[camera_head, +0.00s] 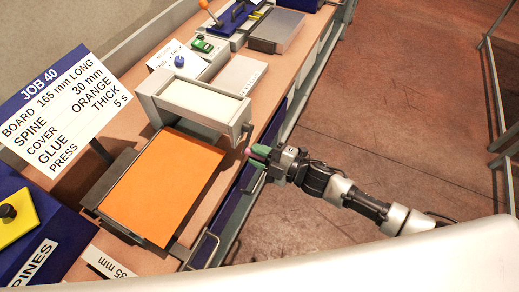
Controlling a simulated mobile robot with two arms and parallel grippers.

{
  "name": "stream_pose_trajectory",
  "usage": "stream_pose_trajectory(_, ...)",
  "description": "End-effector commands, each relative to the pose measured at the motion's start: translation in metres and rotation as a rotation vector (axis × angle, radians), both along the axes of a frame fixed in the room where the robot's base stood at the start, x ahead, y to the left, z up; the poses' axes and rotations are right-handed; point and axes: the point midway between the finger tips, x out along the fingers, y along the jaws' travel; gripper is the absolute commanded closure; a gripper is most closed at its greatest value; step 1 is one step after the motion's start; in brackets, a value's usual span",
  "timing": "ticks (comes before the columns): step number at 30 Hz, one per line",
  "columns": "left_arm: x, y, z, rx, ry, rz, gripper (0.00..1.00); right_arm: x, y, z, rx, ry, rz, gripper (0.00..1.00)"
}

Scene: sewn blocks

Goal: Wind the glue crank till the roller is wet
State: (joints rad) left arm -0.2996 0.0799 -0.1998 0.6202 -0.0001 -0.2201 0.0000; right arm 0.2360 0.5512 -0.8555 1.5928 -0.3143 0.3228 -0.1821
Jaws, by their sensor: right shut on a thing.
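The glue roller (205,98) is a pale cream bar lying in a grey frame on the bench. I cannot tell from its surface whether it is wet. The crank (246,129) is on the right end of the frame, with a small pinkish knob (247,152) low at the bench's front edge. My right gripper (259,157), with green fingertips, reaches in from the right and is shut at the crank knob, mostly hiding it. My left gripper is not in view.
An orange cover sheet (165,185) lies on a tray in front of the roller. A job sign (55,105) reads glue thick, press 5 s. A blue spines box (30,235) is at the lower left. The floor (400,110) at right is clear.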

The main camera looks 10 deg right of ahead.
Motion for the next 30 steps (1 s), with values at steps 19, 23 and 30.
stream_pose_trajectory(19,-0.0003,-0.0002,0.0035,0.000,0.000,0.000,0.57,-0.0022,0.0019,0.0018,0.024,0.032,0.003,0.72)
stream_pose_trajectory(23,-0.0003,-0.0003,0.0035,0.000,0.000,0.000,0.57,-0.0020,0.0017,0.0017,0.023,0.031,0.003,0.52)
stream_pose_trajectory(30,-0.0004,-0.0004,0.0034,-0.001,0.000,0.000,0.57,-0.0016,0.0011,0.0017,0.022,0.031,0.001,0.52)
